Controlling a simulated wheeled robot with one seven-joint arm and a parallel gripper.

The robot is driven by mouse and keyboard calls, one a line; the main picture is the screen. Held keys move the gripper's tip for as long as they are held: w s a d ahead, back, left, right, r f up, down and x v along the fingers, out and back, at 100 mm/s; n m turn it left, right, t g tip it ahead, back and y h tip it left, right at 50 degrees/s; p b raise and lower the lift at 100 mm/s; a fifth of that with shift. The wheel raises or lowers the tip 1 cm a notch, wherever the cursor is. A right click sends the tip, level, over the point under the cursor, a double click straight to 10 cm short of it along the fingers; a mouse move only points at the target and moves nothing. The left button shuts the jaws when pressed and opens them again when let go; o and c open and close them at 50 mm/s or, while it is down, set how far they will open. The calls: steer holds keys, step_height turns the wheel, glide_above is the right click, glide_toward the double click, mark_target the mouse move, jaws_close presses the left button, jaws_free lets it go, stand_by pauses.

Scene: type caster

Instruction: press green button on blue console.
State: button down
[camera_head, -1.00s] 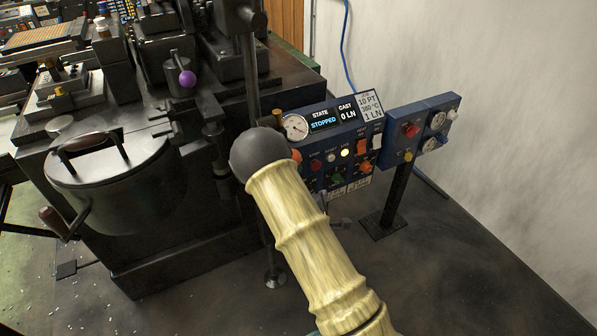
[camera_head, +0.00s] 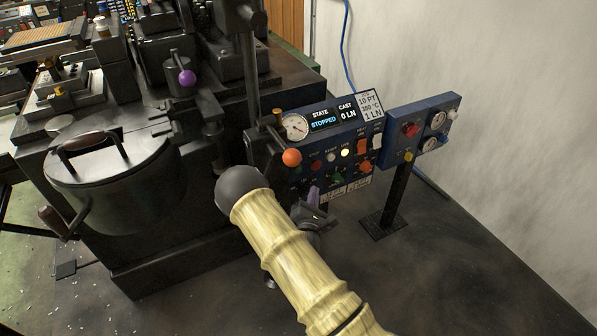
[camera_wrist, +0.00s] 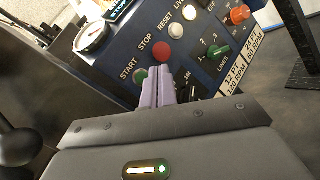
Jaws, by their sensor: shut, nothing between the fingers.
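The blue console (camera_head: 308,152) stands right of the machine in the head view, its display reading STOPPED. In the wrist view its panel (camera_wrist: 190,68) fills the upper middle. The green button (camera_wrist: 141,75), labelled START, shows beside the fingers, partly covered by them. My gripper (camera_wrist: 158,72) is shut and empty, its pale purple fingers reaching toward the panel at that button. I cannot tell whether they touch it. In the head view my gripper (camera_head: 314,190) is in front of the console's lower part.
A red STOP button (camera_wrist: 161,52) and a white RESET button (camera_wrist: 178,32) are close by. A green knob (camera_wrist: 216,50) and an orange knob (camera_wrist: 240,14) sit to the right.

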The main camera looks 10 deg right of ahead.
mark_target(298, 170)
steer(key=w+a+b, duration=0.1)
steer(key=w+a, duration=0.1)
steer(key=w, duration=0.4)
steer(key=shift+w, duration=0.4)
steer(key=shift+w+a, duration=0.15)
stand_by(1.6)
steer(key=shift+w+a+r+b, duration=0.1)
steer(key=shift+w+r+b, duration=0.05)
steer(key=shift+r+b, duration=0.15)
steer(key=shift+w+a+r, duration=0.1)
steer(key=shift+w+r, duration=0.35)
steer(key=shift+r, duration=0.1)
stand_by(1.1)
steer(key=shift+s+a+f, duration=0.1)
stand_by(0.7)
steer(key=shift+s+d+f+p, duration=0.2)
steer(key=shift+s+d, duration=0.05)
steer(key=shift+s, duration=0.45)
steer(key=shift+s+d+f+p, duration=0.15)
steer(key=shift+s+d+f, duration=0.1)
steer(key=shift+s, duration=0.4)
steer(key=shift+s+d+f+p, duration=0.2)
steer(key=shift+s+d, duration=0.05)
steer(key=shift+s, duration=0.45)
stand_by(0.3)
